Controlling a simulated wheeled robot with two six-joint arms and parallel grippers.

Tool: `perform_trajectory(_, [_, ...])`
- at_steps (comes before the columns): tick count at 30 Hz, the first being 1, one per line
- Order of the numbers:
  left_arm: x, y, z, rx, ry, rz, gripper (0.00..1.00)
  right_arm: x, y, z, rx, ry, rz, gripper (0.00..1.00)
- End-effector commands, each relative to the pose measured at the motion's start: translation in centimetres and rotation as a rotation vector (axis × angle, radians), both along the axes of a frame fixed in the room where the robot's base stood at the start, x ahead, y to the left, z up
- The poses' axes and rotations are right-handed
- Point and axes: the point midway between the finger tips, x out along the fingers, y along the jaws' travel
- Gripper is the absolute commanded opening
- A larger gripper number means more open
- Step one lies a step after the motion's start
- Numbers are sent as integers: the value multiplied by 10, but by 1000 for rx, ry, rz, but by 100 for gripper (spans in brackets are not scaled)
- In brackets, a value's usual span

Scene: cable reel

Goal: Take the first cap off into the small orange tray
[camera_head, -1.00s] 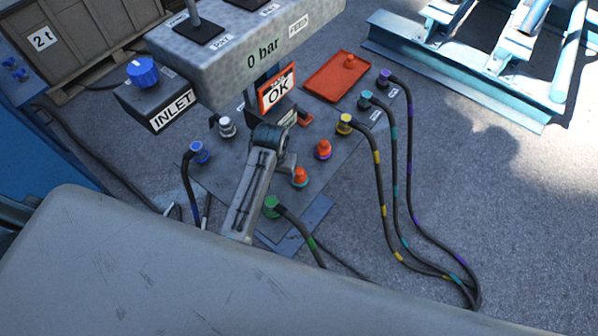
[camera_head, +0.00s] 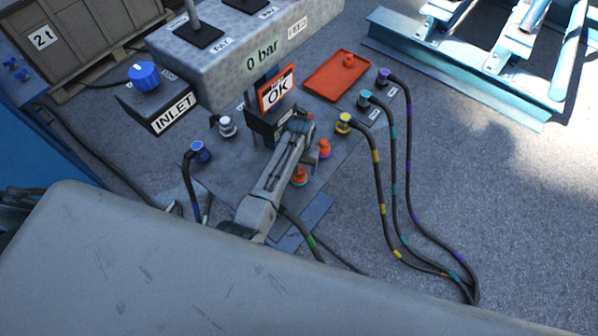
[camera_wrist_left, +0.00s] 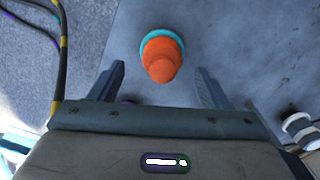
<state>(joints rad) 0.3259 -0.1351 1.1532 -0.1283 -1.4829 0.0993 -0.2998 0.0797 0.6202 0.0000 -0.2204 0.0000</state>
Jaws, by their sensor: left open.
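Two orange caps stand on the grey plate below the panel. The nearer orange cap (camera_head: 299,177) has a teal ring and is partly behind my left arm. The farther orange cap (camera_head: 324,148) has a purple ring. The small orange tray (camera_head: 325,84) lies flat at the back, with an orange cap-like piece (camera_head: 348,60) on it. In the head view my left gripper (camera_head: 301,128) is above the plate, its fingers unclear. In the left wrist view the gripper (camera_wrist_left: 160,70) is open, with the teal-ringed cap (camera_wrist_left: 161,58) appearing between its fingers. Contact is not visible.
A yellow plug (camera_head: 344,122), teal plug (camera_head: 365,98) and purple plug (camera_head: 384,76) with cables stand right of the caps. A blue plug (camera_head: 200,151) and white fitting (camera_head: 227,125) stand left.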

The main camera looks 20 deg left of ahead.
Motion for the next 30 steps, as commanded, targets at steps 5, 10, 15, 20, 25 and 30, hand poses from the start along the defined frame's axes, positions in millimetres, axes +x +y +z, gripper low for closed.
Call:
perform_trajectory(5, [-2, 3, -23, 1, 2, 0, 70, 0, -4, 7, -4, 1, 2, 36])
perform_trajectory(10, [-2, 3, -31, 0, 0, 0, 70, 0, -4, 7, -4, 1, 2, 36])
perform_trajectory(15, [-2, 3, -31, 0, -1, 0, 70, 0, -4, 7, -4, 0, 2, 36])
perform_trajectory(20, [-2, 3, -31, 0, -1, 0, 43, 0, -2, 6, -2, 0, 1, 36])
perform_trajectory(25, [-2, 3, -31, 0, -1, 0, 17, 0, 2, 6, 2, 0, -1, 36])
perform_trajectory(30, [-2, 3, -31, 0, 0, 0, 17, -1, 4, 6, 5, 0, -1, 36])
